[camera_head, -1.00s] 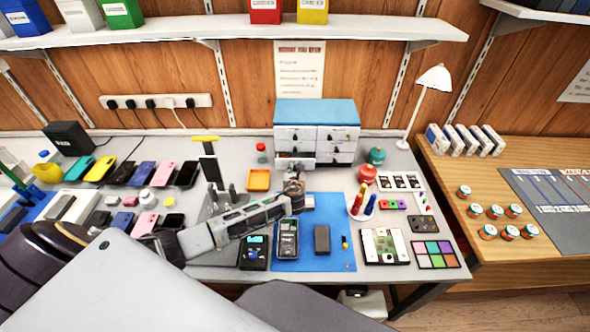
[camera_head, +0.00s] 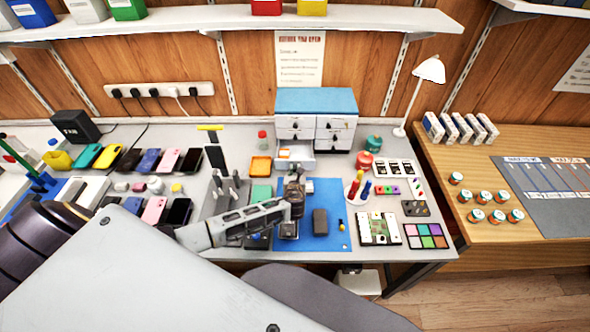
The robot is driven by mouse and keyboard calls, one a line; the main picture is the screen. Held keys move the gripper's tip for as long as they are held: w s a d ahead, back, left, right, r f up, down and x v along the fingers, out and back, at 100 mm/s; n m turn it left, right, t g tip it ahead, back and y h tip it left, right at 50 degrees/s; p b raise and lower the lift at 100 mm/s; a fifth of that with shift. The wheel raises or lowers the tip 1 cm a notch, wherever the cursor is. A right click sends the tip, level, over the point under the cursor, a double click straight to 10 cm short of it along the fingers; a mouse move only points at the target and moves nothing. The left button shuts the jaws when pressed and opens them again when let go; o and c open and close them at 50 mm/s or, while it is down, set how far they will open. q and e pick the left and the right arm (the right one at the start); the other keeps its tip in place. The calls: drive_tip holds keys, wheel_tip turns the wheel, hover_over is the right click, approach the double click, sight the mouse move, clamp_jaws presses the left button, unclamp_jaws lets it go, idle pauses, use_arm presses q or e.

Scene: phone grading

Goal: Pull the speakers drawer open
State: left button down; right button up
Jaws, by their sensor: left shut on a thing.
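The drawer cabinet (camera_head: 317,101) with a blue top and white fronts stands at the back of the bench. Its bottom left drawer (camera_head: 301,153) is pulled out toward me, and its inside shows; the drawer labels are too small to read. My left gripper (camera_head: 296,174) is at the front of this drawer, shut on its handle, which the gripper mostly hides. My left arm reaches in from the lower left over the blue mat. The other drawers look closed. My right gripper is not in view.
A blue mat (camera_head: 330,232) with a dark block (camera_head: 320,222) lies in front of the cabinet. An orange tray (camera_head: 261,167) is left of the open drawer. Several phones lie at the left.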

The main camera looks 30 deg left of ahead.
use_arm(q)
drive_tip(key=shift+w+a+r, duration=0.1)
drive_tip(key=shift+w, duration=0.15)
drive_tip(key=c, duration=1.4)
unclamp_jaws()
drive_tip(key=shift+s, duration=0.1)
drive_tip(key=shift+v, duration=6)
drive_tip(key=shift+s, duration=0.15)
